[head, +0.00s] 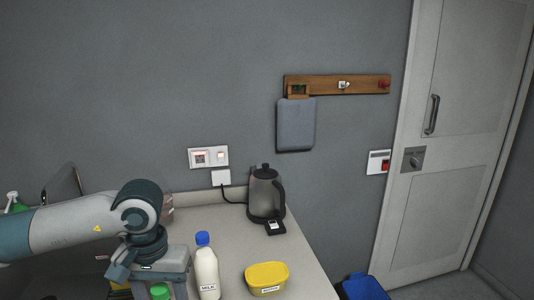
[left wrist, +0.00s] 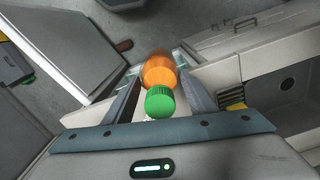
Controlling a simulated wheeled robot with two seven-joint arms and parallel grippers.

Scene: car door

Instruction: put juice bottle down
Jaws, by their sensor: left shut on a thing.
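The juice bottle is orange with a green cap. In the left wrist view the bottle (left wrist: 160,73) sits between the fingers of my left gripper (left wrist: 163,88), cap toward the camera. My left gripper is shut on it. In the head view my left gripper (head: 155,272) is at the bottom left, left of the milk bottle, and only the green cap of the juice bottle (head: 160,291) shows. The gripper and the frame edge hide the rest. I cannot tell whether the bottle's base touches anything. My right gripper is not in view.
The counter (head: 297,262) holds a milk bottle (head: 207,275) with a blue cap close by, a yellow butter tub (head: 267,276) and a dark kettle (head: 265,192) at the back. A blue bin (head: 363,288) stands right of the counter. A green spray bottle (head: 14,202) is at far left.

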